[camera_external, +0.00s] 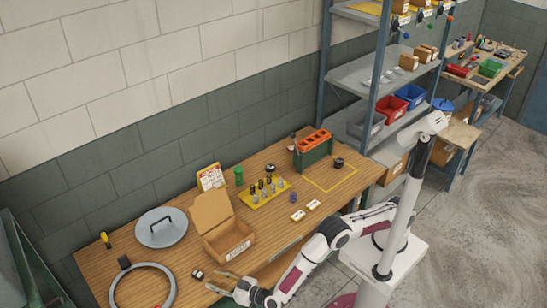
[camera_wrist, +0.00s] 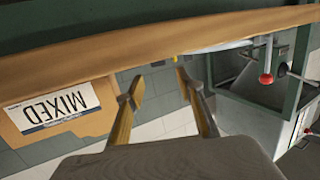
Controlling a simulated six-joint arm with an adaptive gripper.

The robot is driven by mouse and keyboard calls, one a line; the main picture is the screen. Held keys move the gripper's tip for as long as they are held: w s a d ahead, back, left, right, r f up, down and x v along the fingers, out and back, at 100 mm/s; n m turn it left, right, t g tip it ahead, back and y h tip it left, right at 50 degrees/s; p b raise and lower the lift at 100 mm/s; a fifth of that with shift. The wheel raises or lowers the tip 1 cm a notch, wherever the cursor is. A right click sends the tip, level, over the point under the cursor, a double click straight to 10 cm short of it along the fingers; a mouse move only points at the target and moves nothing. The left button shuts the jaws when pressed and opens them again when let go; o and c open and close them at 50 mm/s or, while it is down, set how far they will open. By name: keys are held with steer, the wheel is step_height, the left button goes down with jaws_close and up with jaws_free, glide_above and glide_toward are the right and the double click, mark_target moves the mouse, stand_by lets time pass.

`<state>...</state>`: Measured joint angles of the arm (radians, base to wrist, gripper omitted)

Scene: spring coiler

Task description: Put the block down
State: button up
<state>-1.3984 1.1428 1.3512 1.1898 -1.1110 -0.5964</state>
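My gripper (camera_external: 212,280) is at the front edge of the wooden table in the external view. In the wrist view its two fingers (camera_wrist: 155,88) are spread apart with nothing between them. A small black-and-white block (camera_external: 197,274) lies on the table just left of the fingertips, apart from them. Two small pale blocks, one (camera_external: 298,215) and another (camera_external: 313,204), lie farther right on the table. I cannot tell which of these is the task's block. No block shows in the wrist view.
An open cardboard box (camera_external: 228,241) stands near the gripper; a box labelled MIXED (camera_wrist: 55,108) shows in the wrist view. A grey ring (camera_external: 117,283), a round lid (camera_external: 161,228), a yellow tray (camera_external: 258,199) and a green-orange rack (camera_external: 314,155) are on the table (camera_external: 105,262).

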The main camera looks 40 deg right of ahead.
steer(key=w+d+r+g+y, duration=0.1)
steer(key=w+d+r, duration=0.3)
steer(key=w+r, duration=0.35)
steer(key=w+d+r+g, duration=0.1)
steer(key=w+d+r, duration=0.4)
steer(key=w+r, duration=0.3)
steer(key=w+d+r+g, duration=0.1)
steer(key=d+r, duration=0.5)
steer(key=d, duration=0.4)
steer(key=w+d+r+g, duration=0.1)
steer(key=d+r+g, duration=0.1)
steer(key=d+r, duration=0.55)
steer(key=s+d+h, duration=0.1)
steer(key=s+d, duration=0.2)
steer(key=d, duration=0.5)
steer(key=s+d+m+g+h, duration=0.1)
steer(key=s+d, duration=0.3)
steer(key=d, duration=0.4)
steer(key=s+d+h, duration=0.1)
steer(key=s+d, duration=0.2)
steer(key=d, duration=0.5)
steer(key=s+d+f+m+g+h, duration=0.1)
steer(key=s+d+f+h, duration=0.1)
steer(key=s+d, duration=0.7)
steer(key=s+d+f+m+g+h, duration=0.2)
steer(key=s+d+f, duration=0.3)
steer(key=s+d, duration=0.5)
steer(key=shift+s+d+f, duration=0.25)
steer(key=shift+s+f, duration=0.05)
steer(key=shift+s, duration=0.15)
